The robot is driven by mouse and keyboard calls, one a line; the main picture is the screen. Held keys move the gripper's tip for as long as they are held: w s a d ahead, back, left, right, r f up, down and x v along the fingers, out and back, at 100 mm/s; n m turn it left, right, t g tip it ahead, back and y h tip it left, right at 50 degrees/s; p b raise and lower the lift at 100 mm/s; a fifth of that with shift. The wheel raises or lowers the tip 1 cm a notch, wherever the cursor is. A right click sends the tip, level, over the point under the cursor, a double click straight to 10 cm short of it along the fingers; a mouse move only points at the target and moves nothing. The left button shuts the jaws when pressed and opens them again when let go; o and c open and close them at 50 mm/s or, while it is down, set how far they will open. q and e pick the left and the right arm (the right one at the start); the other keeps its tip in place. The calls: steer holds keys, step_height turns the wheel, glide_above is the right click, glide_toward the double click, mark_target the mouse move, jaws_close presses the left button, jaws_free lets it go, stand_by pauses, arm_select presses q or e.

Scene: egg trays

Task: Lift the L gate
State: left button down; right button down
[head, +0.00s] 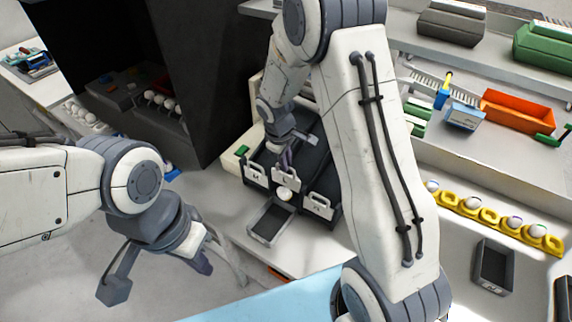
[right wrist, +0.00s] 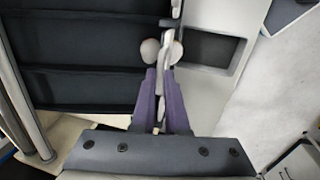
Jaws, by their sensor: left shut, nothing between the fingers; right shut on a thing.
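The L gate (head: 287,180) is a white plate with a letter and a handle, at the front of the middle dark lane. My right gripper (head: 285,157) is shut on it from above. In the right wrist view the purple fingers (right wrist: 164,100) pinch the thin gate (right wrist: 165,68), seen edge-on. A white egg (head: 285,194) shows just below the gate in the head view. In the right wrist view, white rounded shapes (right wrist: 150,51) show on both sides of the gate; I cannot tell if they are one egg. My left gripper (head: 203,262) is shut and empty, low at the left.
The M gate (head: 255,176) and another lettered gate (head: 319,206) stand on either side. A yellow egg holder (head: 495,222) with several eggs and another dark tray (head: 493,268) are at the right.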

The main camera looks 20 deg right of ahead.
steer(key=c, duration=0.9)
jaws_free()
steer(key=r, duration=0.3)
steer(key=a+r+b, duration=0.1)
steer(key=r, duration=0.2)
steer(key=s+r+b, duration=0.1)
steer(key=r, duration=0.3)
steer(key=shift+s+a+r, duration=0.1)
steer(key=shift+a, duration=0.2)
